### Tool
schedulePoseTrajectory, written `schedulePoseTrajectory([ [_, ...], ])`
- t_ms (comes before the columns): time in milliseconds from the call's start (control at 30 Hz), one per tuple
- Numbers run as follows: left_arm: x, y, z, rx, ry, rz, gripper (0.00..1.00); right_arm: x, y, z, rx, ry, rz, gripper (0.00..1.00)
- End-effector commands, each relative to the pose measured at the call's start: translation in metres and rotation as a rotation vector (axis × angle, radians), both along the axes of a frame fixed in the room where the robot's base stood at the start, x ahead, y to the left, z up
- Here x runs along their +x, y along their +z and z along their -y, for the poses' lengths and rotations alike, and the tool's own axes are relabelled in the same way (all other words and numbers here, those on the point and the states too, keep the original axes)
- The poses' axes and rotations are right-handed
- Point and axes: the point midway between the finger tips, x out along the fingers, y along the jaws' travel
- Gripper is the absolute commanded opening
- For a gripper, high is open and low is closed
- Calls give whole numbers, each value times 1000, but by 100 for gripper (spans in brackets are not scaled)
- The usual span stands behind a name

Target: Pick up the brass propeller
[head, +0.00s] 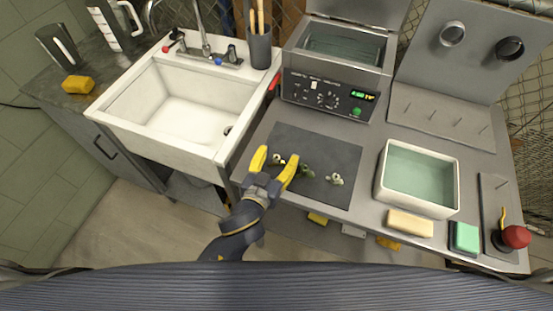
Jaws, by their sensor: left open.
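My left gripper (277,155) is open, with yellow fingers, over the left part of a dark mat (325,147) on the counter. A small brassy propeller-like part (278,159) shows between its fingertips; I cannot tell if they touch it. A third, paler propeller-like part (335,179) lies farther right on the mat. The parts are too small to tell surely which is the brass propeller. My right gripper is not in view.
A white sink (125,105) stands left of the mat. Behind the mat is an open-lidded tank with a control panel (327,95). To the right are a water-filled tray (382,178), a tan block (410,223), a green sponge (465,237) and a red-knobbed object (516,236).

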Motion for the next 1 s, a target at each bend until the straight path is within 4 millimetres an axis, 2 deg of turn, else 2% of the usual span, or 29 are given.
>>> schedulePoseTrajectory([
  [267, 1, 0, 0, 0, 0, 0, 63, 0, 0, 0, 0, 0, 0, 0],
  [800, 1, 0, 0, 0, 1, 0, 0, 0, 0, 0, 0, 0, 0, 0],
  [1000, 1, 0, 0, 0, 1, 1, 0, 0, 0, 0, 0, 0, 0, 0],
])
